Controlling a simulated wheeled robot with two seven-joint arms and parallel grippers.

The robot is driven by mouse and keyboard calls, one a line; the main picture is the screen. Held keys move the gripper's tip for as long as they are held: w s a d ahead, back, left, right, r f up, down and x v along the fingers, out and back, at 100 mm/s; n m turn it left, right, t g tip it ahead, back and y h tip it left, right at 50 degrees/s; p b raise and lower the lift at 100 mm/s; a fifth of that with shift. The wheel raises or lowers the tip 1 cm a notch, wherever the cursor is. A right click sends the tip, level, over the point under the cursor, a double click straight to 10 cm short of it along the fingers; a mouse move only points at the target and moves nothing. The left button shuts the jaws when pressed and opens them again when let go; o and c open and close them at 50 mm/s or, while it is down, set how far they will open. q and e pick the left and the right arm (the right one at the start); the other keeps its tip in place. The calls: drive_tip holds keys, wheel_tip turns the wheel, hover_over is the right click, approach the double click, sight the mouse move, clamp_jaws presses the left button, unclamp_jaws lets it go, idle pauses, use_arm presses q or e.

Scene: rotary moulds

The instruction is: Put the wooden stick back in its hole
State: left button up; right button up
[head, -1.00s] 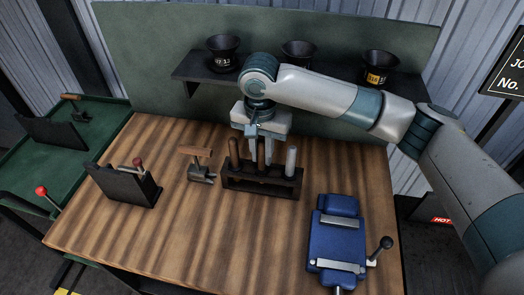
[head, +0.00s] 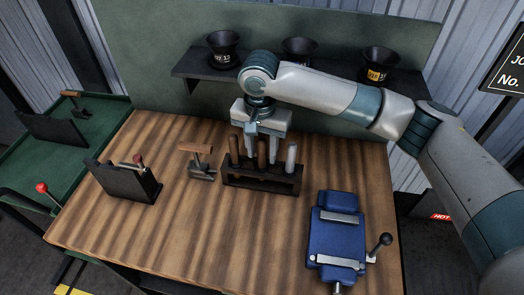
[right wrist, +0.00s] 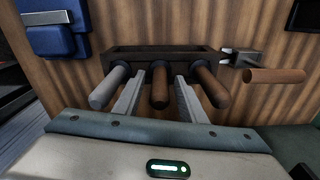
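A dark rack (head: 262,185) stands on the wooden bench and also shows in the right wrist view (right wrist: 196,56). Three sticks stand upright in it: a brown wooden one (head: 234,151) on the left, a brown wooden one (right wrist: 160,88) in the middle and a grey one (head: 291,157) on the right. My right gripper (right wrist: 159,92) points down over the rack. Its fingers are open, one on each side of the middle stick, with visible gaps. The lower ends of the sticks are hidden in the rack. My left gripper is not in view.
A wooden-handled tool (head: 199,160) and a dark stand with a red-tipped lever (head: 125,182) are left of the rack. A blue vice (head: 337,230) is at front right. Black cups line a shelf (head: 196,67) behind. The bench's front left is clear.

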drive_tip(key=r+b, duration=0.1)
drive_tip(key=r, duration=0.3)
drive_tip(key=r+b, duration=0.1)
drive_tip(key=r, duration=0.3)
drive_tip(key=r+b, duration=0.1)
drive_tip(key=r, duration=0.3)
drive_tip(key=shift+s+a+r, duration=0.1)
drive_tip(key=shift+s+r, duration=0.05)
drive_tip(key=shift+s, duration=0.2)
